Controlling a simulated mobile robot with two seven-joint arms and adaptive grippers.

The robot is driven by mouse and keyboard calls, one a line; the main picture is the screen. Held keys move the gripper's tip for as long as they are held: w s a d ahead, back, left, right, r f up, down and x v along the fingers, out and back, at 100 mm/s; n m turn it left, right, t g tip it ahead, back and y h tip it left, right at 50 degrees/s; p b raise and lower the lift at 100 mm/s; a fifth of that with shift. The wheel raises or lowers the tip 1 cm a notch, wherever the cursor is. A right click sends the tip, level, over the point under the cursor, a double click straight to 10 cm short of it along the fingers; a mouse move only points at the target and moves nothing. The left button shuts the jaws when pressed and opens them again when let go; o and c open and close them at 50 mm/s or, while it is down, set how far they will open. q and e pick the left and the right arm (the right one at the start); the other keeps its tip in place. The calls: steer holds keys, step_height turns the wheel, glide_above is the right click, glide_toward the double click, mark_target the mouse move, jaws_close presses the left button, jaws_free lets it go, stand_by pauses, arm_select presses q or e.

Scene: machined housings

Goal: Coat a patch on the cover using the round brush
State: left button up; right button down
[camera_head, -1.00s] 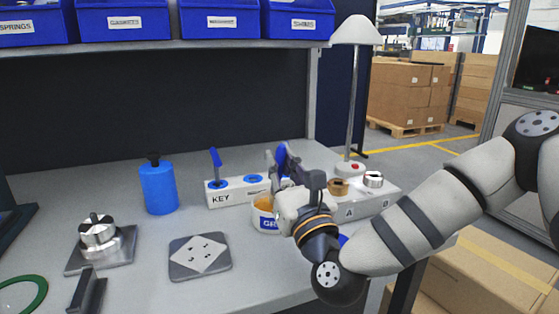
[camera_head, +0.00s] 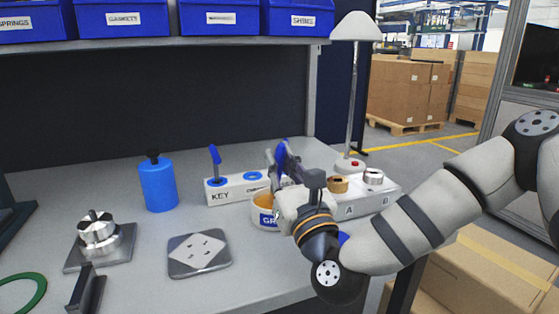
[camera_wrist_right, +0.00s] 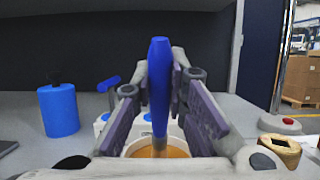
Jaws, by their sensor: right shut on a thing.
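My right gripper (camera_head: 280,165) is shut on the blue handle of the round brush (camera_wrist_right: 159,80), which stands nearly upright between the fingers in the right wrist view. The brush's lower end reaches down into a white pot (camera_head: 263,220) with amber contents and a blue label starting "GR". The bristles are hidden in the pot. The pot also shows in the right wrist view (camera_wrist_right: 172,151). A flat grey square plate with a lighter diamond and several holes, apparently the cover (camera_head: 200,254), lies on the bench left of the pot. My left gripper is out of view.
Behind the pot is a white holder (camera_head: 222,195) marked "KEY" with a blue-handled tool. A blue bottle (camera_head: 158,186), a metal housing (camera_head: 97,240) and a green ring (camera_head: 24,292) are on the left. A lamp (camera_head: 354,100) stands right of the pot.

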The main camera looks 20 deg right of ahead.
mark_target(280, 144)
step_height(280, 144, up, 7)
steer(key=shift+r+p, duration=0.1)
steer(key=shift+p, duration=1.1)
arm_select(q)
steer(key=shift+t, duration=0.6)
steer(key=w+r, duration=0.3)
